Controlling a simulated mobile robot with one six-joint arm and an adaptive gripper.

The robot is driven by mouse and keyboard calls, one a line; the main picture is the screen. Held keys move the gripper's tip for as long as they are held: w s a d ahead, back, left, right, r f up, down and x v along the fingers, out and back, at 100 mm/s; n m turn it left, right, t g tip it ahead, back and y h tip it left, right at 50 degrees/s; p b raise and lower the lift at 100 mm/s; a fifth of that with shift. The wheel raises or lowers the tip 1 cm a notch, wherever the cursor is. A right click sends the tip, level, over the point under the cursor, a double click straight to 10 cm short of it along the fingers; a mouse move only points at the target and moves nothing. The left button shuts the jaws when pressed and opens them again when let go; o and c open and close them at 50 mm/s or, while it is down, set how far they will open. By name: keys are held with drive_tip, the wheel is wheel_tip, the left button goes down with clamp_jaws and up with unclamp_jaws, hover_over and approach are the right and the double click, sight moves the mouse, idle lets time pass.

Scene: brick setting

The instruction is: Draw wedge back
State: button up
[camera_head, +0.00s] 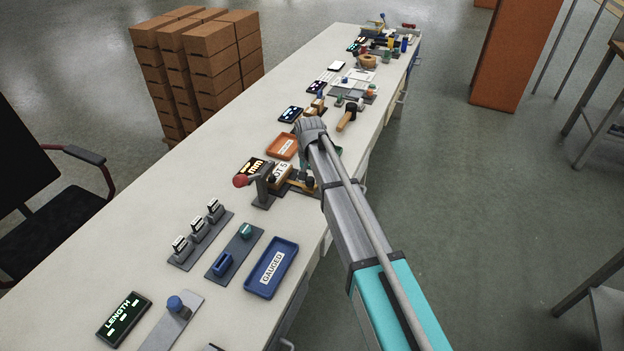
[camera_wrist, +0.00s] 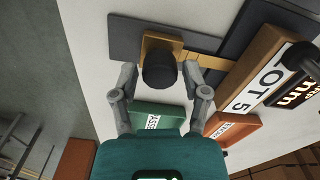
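A brass-coloured sliding piece with a round black knob (camera_wrist: 158,68), probably the wedge, sits on a dark grey plate (camera_wrist: 125,38) in the wrist view. A narrow brass strip runs from it toward a brown block (camera_wrist: 255,75) labelled LOT 5. My gripper (camera_wrist: 160,75) is open, with one finger on each side of the knob and a visible gap on both sides. In the head view the brown block (camera_head: 282,176) stands beside a red-knobbed lever (camera_head: 262,185). My arm hides most of the gripper and the knob there.
In the wrist view a green tray (camera_wrist: 150,110) lies below the knob and an orange tray (camera_wrist: 240,128) to its right. The head view shows a blue GAUGED tray (camera_head: 250,287), a LENGTH display (camera_head: 124,317) and several fixtures along the white bench (camera_head: 120,240).

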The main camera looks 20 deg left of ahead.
clamp_jaws()
drive_tip(key=shift+s+d, duration=0.15)
drive_tip(key=shift+d, duration=1.25)
drive_tip(key=shift+o, duration=2.3)
unclamp_jaws()
drive_tip(key=shift+d, duration=0.1)
